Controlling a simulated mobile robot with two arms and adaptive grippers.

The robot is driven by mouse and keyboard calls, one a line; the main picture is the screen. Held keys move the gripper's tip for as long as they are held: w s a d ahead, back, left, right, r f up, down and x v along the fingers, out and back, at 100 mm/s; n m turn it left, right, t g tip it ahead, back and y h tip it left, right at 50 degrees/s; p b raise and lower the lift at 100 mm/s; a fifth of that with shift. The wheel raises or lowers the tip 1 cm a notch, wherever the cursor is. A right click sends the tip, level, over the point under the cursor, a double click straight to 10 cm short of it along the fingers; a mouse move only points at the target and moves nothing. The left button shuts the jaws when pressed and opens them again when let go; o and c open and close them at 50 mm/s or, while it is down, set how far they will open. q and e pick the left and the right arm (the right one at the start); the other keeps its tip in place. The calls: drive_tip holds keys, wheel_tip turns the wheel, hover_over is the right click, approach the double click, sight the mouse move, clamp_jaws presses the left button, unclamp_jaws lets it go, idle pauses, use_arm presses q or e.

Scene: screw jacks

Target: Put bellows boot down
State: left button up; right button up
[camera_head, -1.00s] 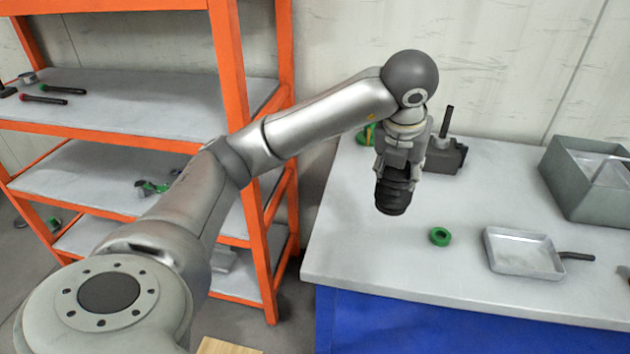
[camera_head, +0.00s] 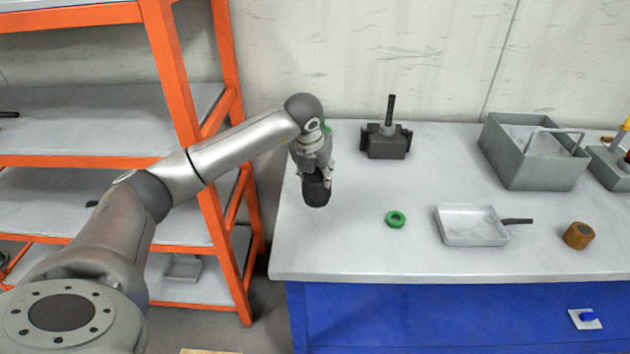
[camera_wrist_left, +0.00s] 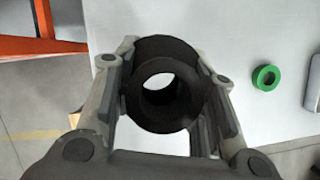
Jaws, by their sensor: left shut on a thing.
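The bellows boot (camera_head: 316,190) is a black, hollow, ribbed sleeve. It hangs upright below my left gripper (camera_head: 318,172) over the left part of the grey bench top. In the left wrist view the left gripper (camera_wrist_left: 163,92) is shut on the boot (camera_wrist_left: 163,95), with a finger on each side of it. I look down through its round hole. I cannot tell whether its lower end touches the bench. My right gripper is not in view.
A green ring (camera_head: 396,219) lies right of the boot. A shallow metal tray (camera_head: 470,238), a brown cylinder (camera_head: 578,235), a dark screw jack (camera_head: 386,146) and a grey bin (camera_head: 535,165) stand on the bench (camera_head: 360,262). An orange shelf rack (camera_head: 180,80) stands left.

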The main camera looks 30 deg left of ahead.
sight(315, 181)
use_arm(q)
drive_tip(key=f, duration=0.1)
drive_tip(key=f+p, duration=0.1)
drive_tip(key=f, duration=0.1)
drive_tip(key=shift+w+a, duration=0.1)
drive_tip(key=shift+a, duration=0.25)
drive_tip(key=shift+f+p, duration=0.3)
drive_tip(key=shift+f, duration=0.25)
drive_tip(key=shift+f, duration=0.1)
drive_tip(key=o, duration=1)
drive_tip(key=shift+o, duration=0.2)
